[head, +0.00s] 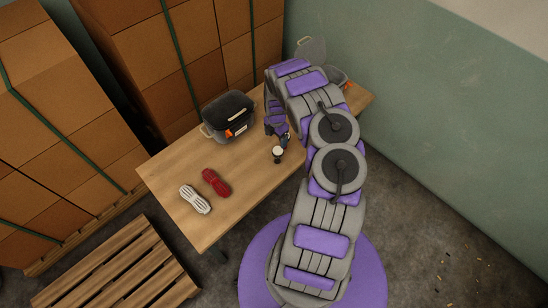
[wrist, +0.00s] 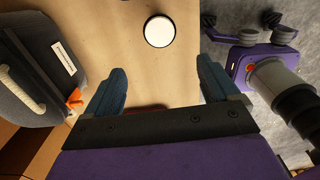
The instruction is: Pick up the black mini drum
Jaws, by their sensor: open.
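The black mini drum (head: 277,155) stands upright on the wooden table, a small goblet shape with a white top. In the wrist view its round white head with a dark rim (wrist: 159,32) shows from above, ahead of the fingers and roughly midway between them. My gripper (wrist: 165,85) is open, with its two blue fingers apart and nothing between them. In the head view my gripper (head: 284,138) hangs just behind the drum, close to it but apart from it. The drum's body is hidden under its head in the wrist view.
A dark grey lidded box (head: 229,115) with an orange latch stands left of my gripper. A red rope bundle (head: 215,182) and a white rope bundle (head: 195,199) lie at the table's front left. The tabletop (head: 240,200) around the drum is clear. Another container is partly hidden behind my arm.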

